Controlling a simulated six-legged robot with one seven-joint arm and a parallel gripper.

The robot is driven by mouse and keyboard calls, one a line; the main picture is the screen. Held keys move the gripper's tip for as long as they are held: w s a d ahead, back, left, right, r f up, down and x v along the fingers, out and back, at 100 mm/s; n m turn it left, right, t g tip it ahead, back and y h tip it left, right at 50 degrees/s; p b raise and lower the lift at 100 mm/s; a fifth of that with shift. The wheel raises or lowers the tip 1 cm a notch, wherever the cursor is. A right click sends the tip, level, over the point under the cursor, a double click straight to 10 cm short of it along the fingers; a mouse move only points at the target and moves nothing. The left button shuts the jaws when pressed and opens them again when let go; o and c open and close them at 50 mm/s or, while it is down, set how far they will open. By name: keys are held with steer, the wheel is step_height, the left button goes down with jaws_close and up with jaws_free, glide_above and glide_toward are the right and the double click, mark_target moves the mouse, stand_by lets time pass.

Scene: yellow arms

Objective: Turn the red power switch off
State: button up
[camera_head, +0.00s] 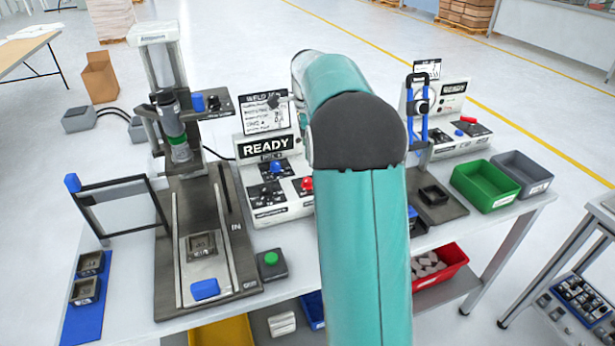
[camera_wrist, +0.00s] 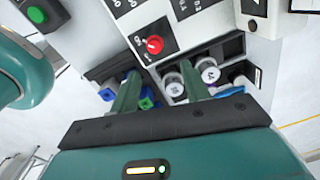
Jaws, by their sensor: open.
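A red knob (camera_head: 307,183) sits on a black plate on the front of the left white control box (camera_head: 268,200) in the head view, close to my arm. Another red switch (camera_head: 468,120) is on the right control box (camera_head: 455,135). In the wrist view a round red knob (camera_wrist: 155,44) sits on a black plate on a white panel; it looks like the left box's knob. My gripper (camera_wrist: 160,72) is open and empty, its two green fingers apart. The knob shows just beyond and between the fingertips, seemingly apart from them. My arm hides my gripper in the head view.
A green button box (camera_head: 271,264) and a slide fixture (camera_head: 205,245) stand left. A green bin (camera_head: 486,187) stands right on the table.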

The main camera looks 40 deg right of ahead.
step_height(320, 180, up, 7)
stand_by(0.9)
stand_by(0.4)
step_height(320, 180, up, 14)
steer(key=shift+s+a+f, duration=0.15)
steer(key=shift+s, duration=0.1)
stand_by(0.5)
